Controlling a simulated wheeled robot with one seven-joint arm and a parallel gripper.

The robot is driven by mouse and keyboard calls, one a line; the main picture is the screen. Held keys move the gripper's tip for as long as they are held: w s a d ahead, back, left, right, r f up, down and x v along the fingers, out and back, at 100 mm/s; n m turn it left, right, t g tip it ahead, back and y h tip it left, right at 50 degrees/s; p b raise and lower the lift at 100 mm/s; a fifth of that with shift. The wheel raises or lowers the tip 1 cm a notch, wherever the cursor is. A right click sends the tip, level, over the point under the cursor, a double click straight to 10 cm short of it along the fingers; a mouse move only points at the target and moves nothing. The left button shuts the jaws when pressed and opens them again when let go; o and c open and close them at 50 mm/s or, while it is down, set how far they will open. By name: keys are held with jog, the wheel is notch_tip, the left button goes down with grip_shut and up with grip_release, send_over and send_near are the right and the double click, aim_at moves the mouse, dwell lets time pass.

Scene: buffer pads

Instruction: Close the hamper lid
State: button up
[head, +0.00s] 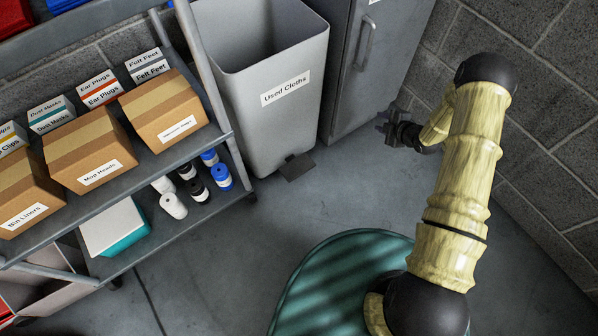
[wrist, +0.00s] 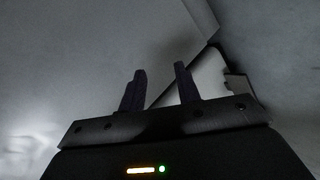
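The hamper is a tall grey bin (head: 262,130) labelled "Used Cloths", upright against the back wall between the shelf rack and the cabinet. Its top is open and I see down into its inside. The lid itself is not clearly visible; the top of the bin is cut off by the frame edge. A dark pedal (head: 297,167) sticks out at its foot. My gripper (head: 382,126) is to the right of the hamper, in front of the cabinet and apart from the hamper. In the wrist view, the two fingers (wrist: 160,72) stand apart with nothing between them.
A grey cabinet (head: 345,85) with a vertical handle (head: 367,40) stands right of the hamper. A shelf rack (head: 215,95) with cardboard boxes (head: 165,110) fills the left. A block wall (head: 548,110) bounds the right. The floor (head: 300,210) before the hamper is clear.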

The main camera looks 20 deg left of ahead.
jog(key=s+a+f+n+g+y+b, duration=0.1)
jog(key=s+a+f+n+y, duration=0.1)
jog(key=s+f, duration=0.4)
jog(key=s+a+f+n+g+y+b, duration=0.1)
jog(key=s+a+f+n+y+b, duration=0.1)
jog(key=s+f, duration=0.4)
jog(key=s+a+f+n+g+y+b, duration=0.1)
jog(key=s+a+f+n+y+b, duration=0.1)
jog(key=s+f+n+y, duration=0.3)
jog(key=shift+s+a+f+n+y, duration=0.15)
jog(key=shift+a+f+n, duration=0.1)
jog(key=shift+f, duration=0.55)
jog(key=shift+s+a+f+n+y, duration=0.1)
jog(key=shift+s+a+f+n, duration=0.15)
jog(key=shift+f, duration=0.55)
jog(key=shift+s+a+f+n+y, duration=0.1)
jog(key=shift+a+f, duration=0.2)
jog(key=shift+f, duration=0.5)
jog(key=shift+s, duration=0.3)
